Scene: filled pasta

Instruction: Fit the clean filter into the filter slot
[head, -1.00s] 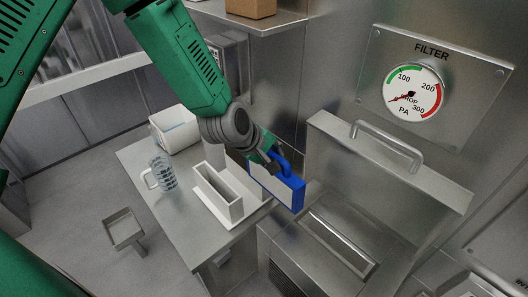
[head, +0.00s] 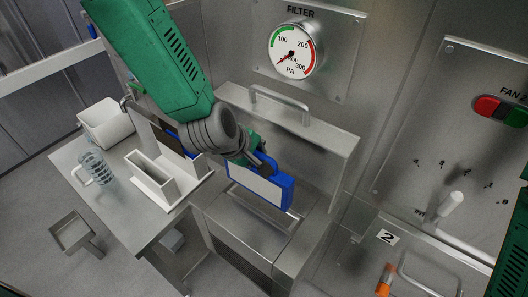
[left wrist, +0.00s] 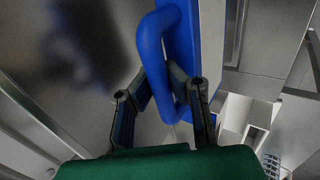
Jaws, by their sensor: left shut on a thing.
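The clean filter (head: 262,187), a blue frame with a pale panel and a blue loop handle, hangs from my left gripper (head: 262,163). In the left wrist view my left gripper (left wrist: 163,92) is shut on the blue handle (left wrist: 150,45). The filter is roughly upright and slightly tilted in the head view. It overlaps the filter slot (head: 279,224), a long opening in the steel housing, and hides part of it. I cannot tell how high above the slot it is. My right gripper is out of view.
A raised steel cover (head: 330,143) with a bar handle stands behind the slot, under the pressure gauge (head: 296,50). At left, a bench (head: 130,218) carries a white holder (head: 165,178), a jug (head: 97,167) and a white bin (head: 108,122). A brown panel with blue edging (head: 176,136) stands behind the holder.

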